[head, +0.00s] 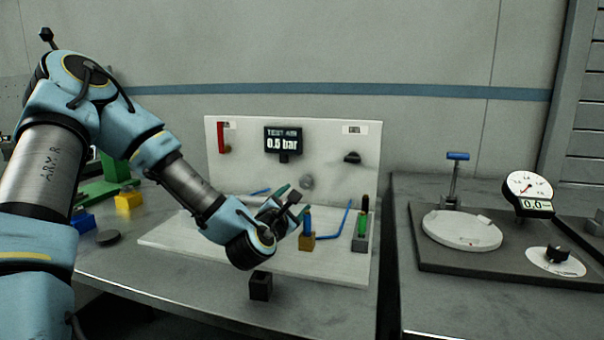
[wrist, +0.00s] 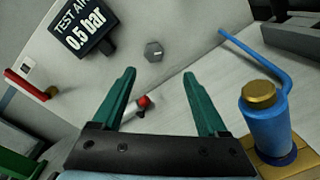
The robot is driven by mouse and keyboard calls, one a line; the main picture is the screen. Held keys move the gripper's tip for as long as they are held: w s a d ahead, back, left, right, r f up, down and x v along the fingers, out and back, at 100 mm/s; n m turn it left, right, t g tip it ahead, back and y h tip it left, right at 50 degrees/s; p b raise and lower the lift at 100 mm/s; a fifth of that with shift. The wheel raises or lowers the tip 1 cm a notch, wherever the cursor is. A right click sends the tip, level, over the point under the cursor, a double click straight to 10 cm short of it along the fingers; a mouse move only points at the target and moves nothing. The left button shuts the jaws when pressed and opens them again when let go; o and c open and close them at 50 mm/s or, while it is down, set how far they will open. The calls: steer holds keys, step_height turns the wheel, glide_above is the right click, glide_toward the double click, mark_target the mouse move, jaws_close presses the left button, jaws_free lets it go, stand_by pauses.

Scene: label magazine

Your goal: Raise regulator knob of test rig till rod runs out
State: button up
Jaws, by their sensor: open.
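The test rig is a white upright panel (head: 235,165) on a white base plate, with a black display (head: 283,140) reading 0.5 bar. A grey hexagonal knob (wrist: 153,51) with a light mark, apparently the regulator knob, sits on the panel below the display; it also shows in the head view (head: 307,183). My gripper (wrist: 159,74) is open and empty, its teal fingers pointing toward the panel, apart from the knob. A small cylinder with a red-and-white end (wrist: 140,103) shows between the fingers. I cannot tell whether it is the rod.
A red lever (head: 223,138) and a black knob (head: 352,157) are on the panel. A blue cylinder with a brass top (wrist: 264,120) stands close to my right finger, by a blue tube (wrist: 255,60). A dark block (head: 260,286) stands at the front. A gauge (head: 530,188) is on the right bench.

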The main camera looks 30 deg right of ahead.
mark_target(305, 184)
steer(key=n+p, duration=0.1)
steer(key=r+n+p, duration=0.1)
steer(key=n+p, duration=0.1)
steer(key=n, duration=0.1)
steer(key=shift+s+a+r+p, duration=0.1)
steer(key=shift+a+r+p, duration=0.1)
steer(key=shift+r+p, duration=0.15)
steer(key=shift+f+n+b, duration=0.45)
steer(key=shift+f+n, duration=0.1)
steer(key=shift+n, duration=0.05)
steer(key=shift+w+d+f+n+t, duration=0.1)
steer(key=shift+w+f+n+t, duration=0.25)
steer(key=shift+n, duration=0.35)
steer(key=p+x, duration=0.3)
steer(key=x, duration=0.7)
steer(key=shift+w+d+r, duration=0.1)
steer(key=shift+w+d, duration=0.05)
steer(key=shift+w, duration=0.15)
jaws_close()
